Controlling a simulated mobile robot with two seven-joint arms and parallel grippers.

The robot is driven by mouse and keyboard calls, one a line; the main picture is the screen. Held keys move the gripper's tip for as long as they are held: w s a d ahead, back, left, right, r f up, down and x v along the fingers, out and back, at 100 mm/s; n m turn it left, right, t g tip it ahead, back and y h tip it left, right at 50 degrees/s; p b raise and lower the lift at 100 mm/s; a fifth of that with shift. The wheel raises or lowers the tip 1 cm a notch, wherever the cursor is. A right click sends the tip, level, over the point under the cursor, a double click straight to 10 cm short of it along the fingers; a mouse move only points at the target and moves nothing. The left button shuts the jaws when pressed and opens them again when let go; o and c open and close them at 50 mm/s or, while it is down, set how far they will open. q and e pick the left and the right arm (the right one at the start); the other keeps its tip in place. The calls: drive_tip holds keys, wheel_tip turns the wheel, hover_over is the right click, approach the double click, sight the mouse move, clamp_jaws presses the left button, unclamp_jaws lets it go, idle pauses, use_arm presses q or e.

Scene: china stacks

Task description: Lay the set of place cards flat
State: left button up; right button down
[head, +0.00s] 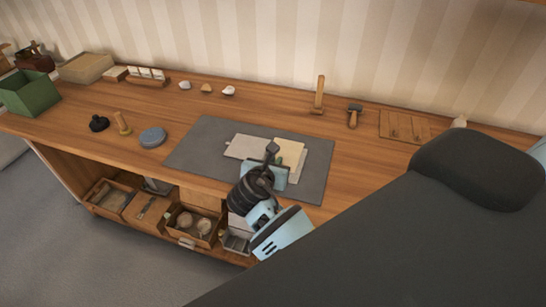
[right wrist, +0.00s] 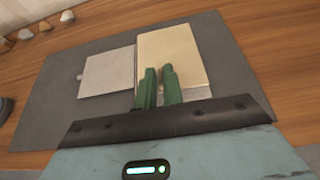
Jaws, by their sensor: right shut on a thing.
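A cream, flat rectangular piece, which looks like the set of place cards (head: 292,148), is over the right half of the dark grey mat (head: 202,140). It also shows in the right wrist view (right wrist: 178,52). My right gripper (head: 278,159) is at its near edge, its green fingers (right wrist: 159,86) close together and shut on it. The fingers hide part of that edge; I cannot tell whether the piece touches the surface below. A pale grey flat sheet (right wrist: 107,73) lies beside it on the left, and a pale strip (right wrist: 203,97) shows below its near edge. My left gripper is not in view.
A blue-grey round stack (head: 152,137), a wooden-handled tool (head: 122,123) and a black object (head: 98,123) stand left of the mat. A wooden holder with white pieces (head: 147,76) and a green box (head: 29,93) are farther left.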

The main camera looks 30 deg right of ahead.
drive_tip(key=shift+f+b, duration=0.3)
drive_tip(key=shift+f, duration=1.3)
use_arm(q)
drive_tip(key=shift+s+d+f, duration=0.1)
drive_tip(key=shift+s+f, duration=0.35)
use_arm(e)
drive_tip(key=shift+f, duration=0.1)
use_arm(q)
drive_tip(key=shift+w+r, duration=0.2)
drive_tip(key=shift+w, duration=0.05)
use_arm(e)
drive_tip(key=shift+f, duration=0.35)
drive_tip(key=c, duration=1.4)
unclamp_jaws()
drive_tip(key=shift+c, duration=0.2)
